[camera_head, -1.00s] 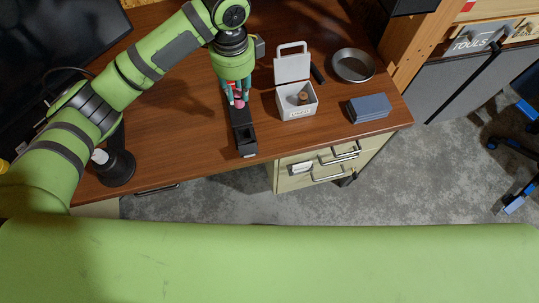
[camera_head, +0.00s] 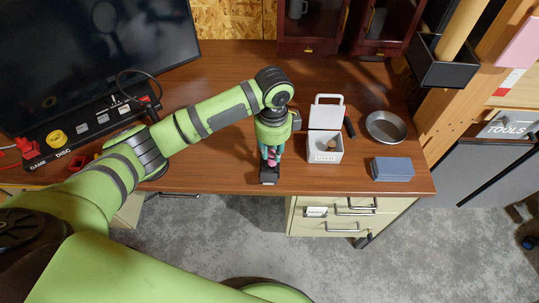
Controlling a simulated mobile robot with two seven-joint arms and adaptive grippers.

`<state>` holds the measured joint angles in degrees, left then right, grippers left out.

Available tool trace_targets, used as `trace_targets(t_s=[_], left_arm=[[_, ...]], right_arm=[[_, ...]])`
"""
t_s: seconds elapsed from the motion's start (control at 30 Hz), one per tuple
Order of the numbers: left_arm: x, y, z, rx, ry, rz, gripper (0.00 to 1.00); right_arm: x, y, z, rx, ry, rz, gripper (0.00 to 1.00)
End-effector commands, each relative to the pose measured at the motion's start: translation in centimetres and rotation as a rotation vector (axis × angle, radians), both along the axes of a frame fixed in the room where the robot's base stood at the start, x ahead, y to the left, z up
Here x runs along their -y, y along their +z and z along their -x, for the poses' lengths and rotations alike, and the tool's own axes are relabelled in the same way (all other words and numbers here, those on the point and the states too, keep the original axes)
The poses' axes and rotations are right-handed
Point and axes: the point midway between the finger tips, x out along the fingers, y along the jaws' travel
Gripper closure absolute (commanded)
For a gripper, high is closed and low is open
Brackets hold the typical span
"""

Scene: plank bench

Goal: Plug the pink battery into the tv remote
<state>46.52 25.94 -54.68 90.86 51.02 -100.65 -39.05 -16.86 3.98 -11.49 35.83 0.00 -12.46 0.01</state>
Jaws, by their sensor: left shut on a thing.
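The tv remote (camera_head: 269,178) is a dark slim body lying on the wooden bench. Its near end shows close to the front edge, and the rest is hidden under my left gripper and arm. My left gripper (camera_head: 271,157) points down over the remote with its teal fingers shut on the pink battery (camera_head: 271,162). Only a small part of the battery shows, just above or at the remote's near part. I cannot tell whether it touches the remote or sits in the slot. My right gripper is not in view.
A white open-lidded box (camera_head: 324,156) with a brown item inside stands right of the remote. A metal bowl (camera_head: 386,127), a blue-grey block (camera_head: 392,169) and a small black object (camera_head: 349,127) lie further right. A console panel (camera_head: 90,130) and a dark screen (camera_head: 95,60) are left.

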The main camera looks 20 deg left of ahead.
Motion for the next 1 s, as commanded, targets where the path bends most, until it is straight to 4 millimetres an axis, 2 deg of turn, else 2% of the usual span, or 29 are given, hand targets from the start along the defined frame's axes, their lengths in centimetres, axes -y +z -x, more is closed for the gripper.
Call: trace_targets(t_s=[0.17,0.47,0.87,0.9,0.93,1.0], left_arm=[[-1.1,-0.9,-0.8,0.0,-0.001,0.001,1.0],[-1.2,-4.6,-0.8,0.0,-0.001,0.0,1.0],[-1.1,-5.2,-0.8,0.001,-0.001,0.001,1.0],[-1.1,-5.2,-0.8,0.001,-0.001,0.001,0.68],[-1.1,-5.2,-0.8,0.001,-0.001,0.001,0.56],[-1.1,-5.2,-0.8,0.001,-0.001,0.001,0.52]], right_arm=[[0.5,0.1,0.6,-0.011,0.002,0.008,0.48],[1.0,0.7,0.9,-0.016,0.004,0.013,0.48],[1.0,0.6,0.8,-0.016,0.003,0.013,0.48],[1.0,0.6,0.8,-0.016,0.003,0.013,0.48],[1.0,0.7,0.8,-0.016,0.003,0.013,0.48],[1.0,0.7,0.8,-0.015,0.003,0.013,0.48]])
